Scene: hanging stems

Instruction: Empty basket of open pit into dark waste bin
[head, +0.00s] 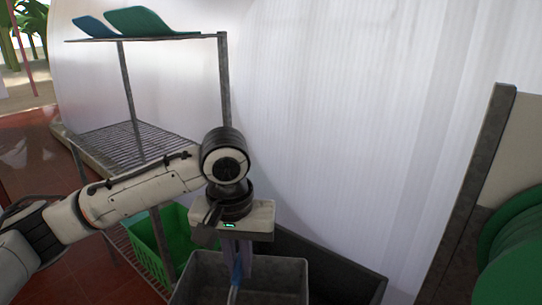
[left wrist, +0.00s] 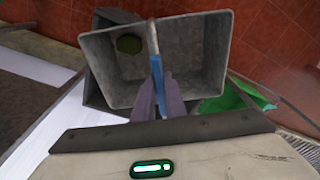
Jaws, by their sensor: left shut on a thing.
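A grey, square-mouthed basket (head: 285,277) hangs below my left gripper (head: 238,262) at the bottom of the head view. My left gripper is shut on the blue part of its handle. In the left wrist view the basket (left wrist: 205,50) is under the fingers (left wrist: 166,98), with the handle crossing its mouth. A dark olive, roundish lump (left wrist: 129,44) lies inside it. The dark waste bin (head: 345,272) stands behind and to the right, partly hidden by the basket. Its dark edge (left wrist: 94,96) also shows beneath the basket in the wrist view. I see no pit.
A green crate (head: 147,249) stands left of the basket, by a wire shelf rack (head: 135,140). Blue and green trays (head: 155,22) lie on its top shelf. A pale ribbed wall (head: 340,120) closes the back. A green reel (head: 515,240) behind a post is at right.

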